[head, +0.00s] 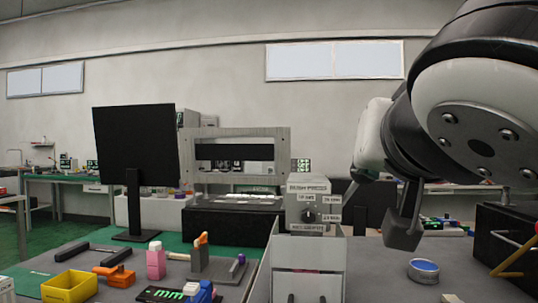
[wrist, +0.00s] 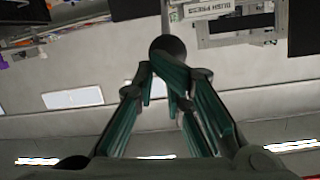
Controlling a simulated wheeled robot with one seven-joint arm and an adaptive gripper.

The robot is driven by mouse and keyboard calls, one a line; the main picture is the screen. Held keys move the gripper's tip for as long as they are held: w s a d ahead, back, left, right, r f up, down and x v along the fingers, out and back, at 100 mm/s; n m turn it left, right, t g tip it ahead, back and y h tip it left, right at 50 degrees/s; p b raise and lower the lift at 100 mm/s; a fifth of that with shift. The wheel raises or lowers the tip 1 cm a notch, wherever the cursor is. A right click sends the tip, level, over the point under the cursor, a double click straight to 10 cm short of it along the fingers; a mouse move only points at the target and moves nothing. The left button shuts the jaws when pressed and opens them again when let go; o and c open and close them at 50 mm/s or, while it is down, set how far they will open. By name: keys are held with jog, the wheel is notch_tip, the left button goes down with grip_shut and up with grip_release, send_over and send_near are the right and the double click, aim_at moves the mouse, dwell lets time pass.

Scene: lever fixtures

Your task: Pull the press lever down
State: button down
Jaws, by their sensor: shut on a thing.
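The press (head: 308,207) is a light grey box with a label and a dial, standing on a pale fixture in the middle of the head view. Its labelled housing also shows upside down at the top of the wrist view (wrist: 210,9). The press lever ends in a dark round knob (wrist: 167,46) in the wrist view. My gripper (wrist: 168,72) is shut on the lever there, its fingers meeting at the knob. In the head view my arm fills the upper right, and I cannot make out the lever or the grip.
A black monitor (head: 136,150) stands at left.

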jog(key=v, duration=0.7)
jog(key=s+d+f+n+g, duration=0.1)
jog(key=s+d+f+g, duration=0.2)
jog(key=f, duration=0.7)
jog(key=d+f+n+g, duration=0.1)
jog(key=d+f+g, duration=0.3)
jog(key=f, duration=0.6)
jog(key=s+a+f+n+g+y, duration=0.35)
jog(key=s+f+g, duration=0.45)
jog(key=s+f, duration=0.35)
notch_tip(320, 180, up, 27)
jog(key=d+t+p, duration=0.1)
jog(key=t+p, duration=0.2)
jog(key=p, duration=2.3)
jog(key=shift+w+d+m+t, duration=0.25)
jog(key=shift+w+m+t, duration=0.1)
jog(key=shift+w+t, duration=0.1)
